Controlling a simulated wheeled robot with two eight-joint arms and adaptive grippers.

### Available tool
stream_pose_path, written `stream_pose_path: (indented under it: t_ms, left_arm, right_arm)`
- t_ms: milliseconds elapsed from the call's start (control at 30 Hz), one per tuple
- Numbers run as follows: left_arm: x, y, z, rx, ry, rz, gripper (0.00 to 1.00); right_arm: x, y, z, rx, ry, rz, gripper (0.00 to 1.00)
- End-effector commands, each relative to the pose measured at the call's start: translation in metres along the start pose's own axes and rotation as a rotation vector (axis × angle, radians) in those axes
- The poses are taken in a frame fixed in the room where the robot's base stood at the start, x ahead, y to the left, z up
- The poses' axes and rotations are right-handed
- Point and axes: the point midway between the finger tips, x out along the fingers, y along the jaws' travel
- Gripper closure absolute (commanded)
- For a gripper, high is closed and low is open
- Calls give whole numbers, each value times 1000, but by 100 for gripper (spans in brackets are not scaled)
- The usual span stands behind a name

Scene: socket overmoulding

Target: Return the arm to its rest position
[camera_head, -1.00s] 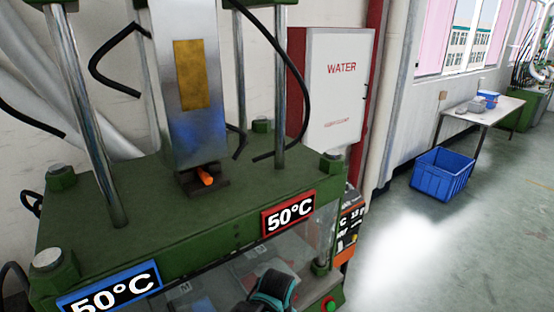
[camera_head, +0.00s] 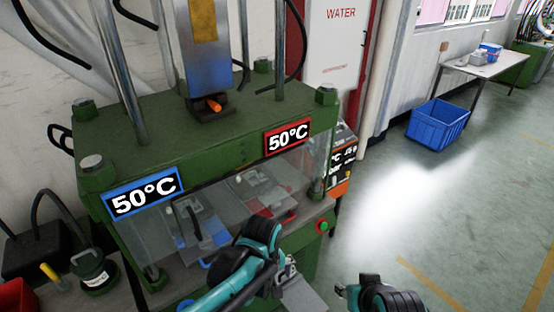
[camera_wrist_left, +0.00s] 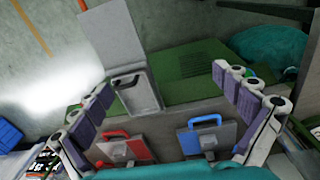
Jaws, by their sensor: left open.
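My left arm and gripper (camera_head: 284,268) are in front of the green press in the head view, at the lower middle. In the left wrist view the left gripper (camera_wrist_left: 163,80) has its two purple-padded fingers wide apart, with nothing held between them. A teal part of my right arm (camera_head: 385,296) shows at the bottom edge of the head view; the state of its jaws is unclear.
The green press (camera_head: 230,145) has two 50°C signs. Behind its clear guard lie a blue-handled mould (camera_wrist_left: 208,138) and a red-handled mould (camera_wrist_left: 120,150). A grey open box (camera_wrist_left: 135,95) is near the gripper. A blue crate (camera_head: 437,125) stands on the floor; floor to the right is clear.

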Motion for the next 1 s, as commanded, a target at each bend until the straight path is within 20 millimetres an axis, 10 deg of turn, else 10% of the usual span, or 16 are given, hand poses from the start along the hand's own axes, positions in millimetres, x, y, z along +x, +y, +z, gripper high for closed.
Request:
stream_pose_path:
  t_ms: [700,1000]
  left_arm:
    - [-59,-131,-36,437,425,157,1]
    - [-63,-157,-39,547,547,128,1]
  right_arm:
    - [18,0,13,0,-1,0,60]
    - [20,0,15,0,0,0,60]
